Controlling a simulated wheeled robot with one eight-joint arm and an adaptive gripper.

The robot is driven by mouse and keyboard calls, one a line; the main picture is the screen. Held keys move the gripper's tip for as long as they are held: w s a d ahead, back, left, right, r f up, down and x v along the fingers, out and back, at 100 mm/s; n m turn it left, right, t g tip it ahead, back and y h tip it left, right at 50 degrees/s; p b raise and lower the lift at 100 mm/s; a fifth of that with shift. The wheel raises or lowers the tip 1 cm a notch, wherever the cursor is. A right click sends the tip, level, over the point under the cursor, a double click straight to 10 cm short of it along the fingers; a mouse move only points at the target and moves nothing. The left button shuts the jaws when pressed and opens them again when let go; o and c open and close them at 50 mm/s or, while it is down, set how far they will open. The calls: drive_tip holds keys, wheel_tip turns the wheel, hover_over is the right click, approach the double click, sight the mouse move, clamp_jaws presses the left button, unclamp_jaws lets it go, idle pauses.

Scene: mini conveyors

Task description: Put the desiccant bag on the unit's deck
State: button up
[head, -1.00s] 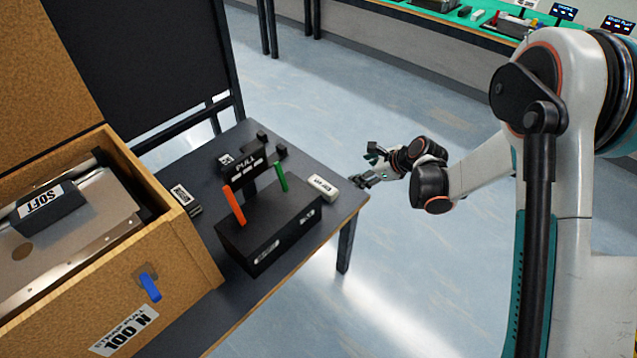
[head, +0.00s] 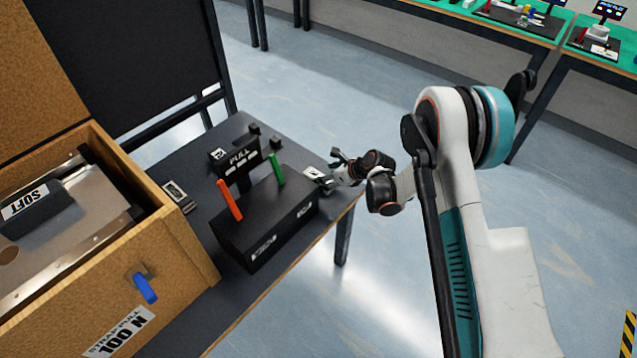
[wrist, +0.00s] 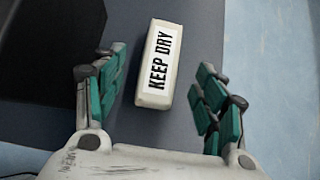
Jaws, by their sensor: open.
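The desiccant bag (wrist: 173,40) is a small white block with a "KEEP DRY" label. It lies on the dark table near its right edge, and it also shows in the head view (head: 311,172), partly hidden by my gripper. My gripper (wrist: 162,62) is open, with its teal-padded fingers on either side of the bag and gaps to both. In the head view my gripper (head: 322,181) is over the table's right edge. A metal-topped unit (head: 62,238) sits inside the cork-coloured crate at left, with a black block labelled "SOFT" (head: 32,207) on it.
A black box (head: 262,222) with an orange and a green handle stands left of my gripper. The crate's wall (head: 125,270) has a blue latch (head: 145,288).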

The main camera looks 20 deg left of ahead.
sight(311, 173)
drive_tip(key=shift+b+x, duration=1.4)
drive_tip(key=shift+x, duration=1.35)
drive_tip(key=shift+a+r, duration=0.1)
drive_tip(key=shift+r, duration=0.1)
drive_tip(key=shift+c, duration=0.2)
drive_tip(key=c, duration=1.2)
drive_tip(key=shift+r, duration=0.1)
drive_tip(key=shift+c, duration=0.2)
